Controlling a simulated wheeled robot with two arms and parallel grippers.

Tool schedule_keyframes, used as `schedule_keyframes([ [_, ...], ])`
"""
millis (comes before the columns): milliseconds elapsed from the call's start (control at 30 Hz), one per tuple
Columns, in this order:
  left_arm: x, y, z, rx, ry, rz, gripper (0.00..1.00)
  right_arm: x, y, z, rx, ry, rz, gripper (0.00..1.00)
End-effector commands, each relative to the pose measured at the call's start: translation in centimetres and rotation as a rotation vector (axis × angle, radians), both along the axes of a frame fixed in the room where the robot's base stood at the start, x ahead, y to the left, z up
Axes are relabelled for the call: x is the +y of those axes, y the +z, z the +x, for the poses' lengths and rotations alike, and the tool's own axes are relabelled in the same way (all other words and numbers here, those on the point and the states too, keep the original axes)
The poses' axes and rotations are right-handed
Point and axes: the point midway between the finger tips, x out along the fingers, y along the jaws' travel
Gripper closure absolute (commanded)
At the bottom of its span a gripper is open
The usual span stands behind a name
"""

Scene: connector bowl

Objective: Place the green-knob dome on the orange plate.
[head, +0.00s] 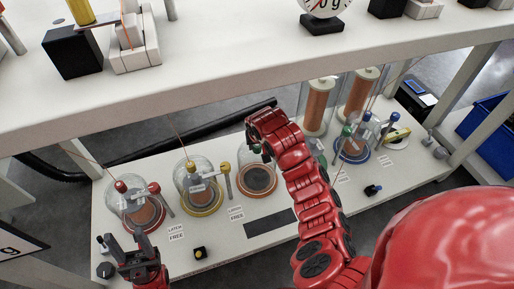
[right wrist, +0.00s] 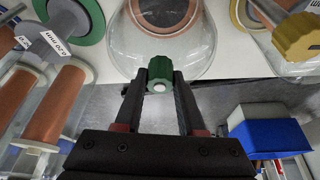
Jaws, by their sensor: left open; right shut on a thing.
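The green-knob dome is a clear glass dome (head: 246,152) (right wrist: 185,52) with a green knob (right wrist: 160,72). My right gripper (head: 262,149) (right wrist: 160,82) is shut on the knob from above. The orange plate (head: 262,195), a round plate with an orange-brown rim and grey middle, lies on the lower white shelf. In the right wrist view its rim (right wrist: 165,24) shows through the glass. The dome is over the plate; I cannot tell whether its edge touches it. My right arm hides part of the dome in the head view. My left gripper (head: 126,241) is open and empty at the lower left.
A yellow-knob dome (head: 197,178) and a red-knob dome (head: 128,203) stand to the left. Copper coils (head: 319,107) and a blue-rimmed plate (head: 353,153) are to the right. An upper white shelf (head: 190,95) overhangs the back. A blue bin (head: 487,125) stands right.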

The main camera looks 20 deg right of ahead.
Motion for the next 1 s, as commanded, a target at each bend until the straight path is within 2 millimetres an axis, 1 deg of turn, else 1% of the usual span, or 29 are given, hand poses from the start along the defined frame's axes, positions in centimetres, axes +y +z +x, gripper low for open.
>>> schedule_keyframes([
  [267, 0.0, 0.2, 0.0, -0.001, 0.000, -0.001, 0.50, 0.0, 0.0, 0.0, -0.001, 0.000, 0.001, 1.00],
  [300, 0.0, 0.2, 0.0, -0.001, 0.000, -0.001, 0.50, 0.0, -0.1, 0.0, -0.001, 0.001, 0.000, 0.60],
  [367, 0.0, 0.2, 0.0, -0.001, 0.000, -0.001, 0.50, 0.0, 0.0, 0.0, -0.001, 0.001, 0.000, 0.49],
  [400, 0.0, 0.2, 0.0, -0.001, 0.000, -0.001, 0.50, 0.0, -0.1, 0.0, -0.001, 0.001, 0.000, 0.42],
  [467, 0.0, 0.2, 0.0, -0.001, 0.000, -0.001, 0.50, 0.0, -0.1, 0.0, -0.001, 0.001, 0.000, 0.31],
  [733, 0.0, 0.2, 0.0, -0.001, 0.000, -0.001, 0.50, 0.0, 0.0, 0.0, -0.001, 0.001, 0.000, 0.31],
  [800, 0.0, 0.1, 0.0, -0.002, 0.000, 0.000, 0.50, 0.0, 0.2, 0.0, -0.002, 0.001, 0.000, 0.31],
  [867, 0.0, 0.5, 0.0, 0.000, 0.000, -0.003, 0.50, 0.1, 0.9, -0.1, -0.003, 0.002, 0.001, 0.31],
  [1000, 0.0, 1.5, 0.2, 0.009, 0.000, -0.014, 0.50, 0.1, 3.1, -1.0, -0.003, 0.002, 0.000, 0.31],
])
